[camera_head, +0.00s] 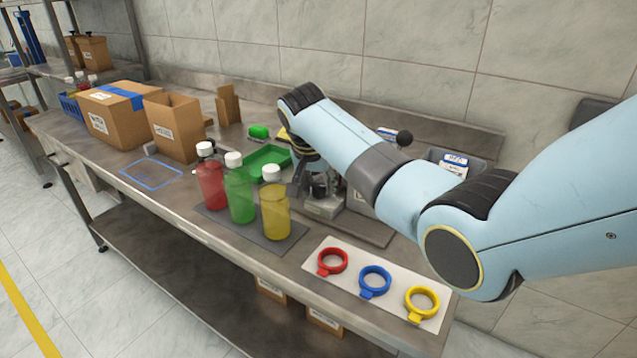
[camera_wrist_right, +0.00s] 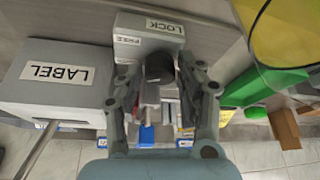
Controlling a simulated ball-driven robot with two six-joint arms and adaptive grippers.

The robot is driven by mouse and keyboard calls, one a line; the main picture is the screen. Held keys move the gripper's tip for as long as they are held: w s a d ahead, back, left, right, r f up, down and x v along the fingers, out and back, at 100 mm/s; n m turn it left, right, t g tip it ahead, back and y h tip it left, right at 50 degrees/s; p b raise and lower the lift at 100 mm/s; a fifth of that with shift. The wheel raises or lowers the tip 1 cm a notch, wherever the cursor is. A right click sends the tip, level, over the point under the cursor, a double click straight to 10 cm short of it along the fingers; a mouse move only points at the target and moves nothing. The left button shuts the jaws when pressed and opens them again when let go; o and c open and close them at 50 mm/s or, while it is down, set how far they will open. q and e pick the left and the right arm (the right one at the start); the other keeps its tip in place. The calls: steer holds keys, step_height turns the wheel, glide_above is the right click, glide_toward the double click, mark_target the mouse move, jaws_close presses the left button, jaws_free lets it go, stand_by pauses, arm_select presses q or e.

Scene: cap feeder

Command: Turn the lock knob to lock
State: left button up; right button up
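The lock knob (camera_wrist_right: 160,67) is a dark, rounded piece on a grey block (camera_wrist_right: 127,50) with "LOCK" and "FREE" labels, in the right wrist view. My right gripper (camera_wrist_right: 157,72) has its two fingers spread on either side of the knob, with a gap visible at least on the left. Whether the right finger touches it I cannot tell. In the head view my right gripper (camera_head: 318,180) points down over the grey device (camera_head: 323,207) at the back of the bench, and the knob is hard to make out there. My left gripper is not in view.
A grey box with "LABEL" (camera_wrist_right: 55,88) and a lever stands beside the block. Red (camera_head: 211,185), green (camera_head: 240,195) and yellow (camera_head: 275,210) bottles stand in front, left of my gripper. Coloured rings lie on a white plate (camera_head: 345,285). A green tray (camera_head: 262,163) sits behind the bottles.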

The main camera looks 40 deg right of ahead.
steer(key=shift+o, duration=1.1)
steer(key=shift+a+r, duration=0.1)
steer(key=shift+r, duration=0.1)
steer(key=v, duration=1.1)
steer(key=shift+r, duration=0.3)
steer(key=shift+s, duration=0.15)
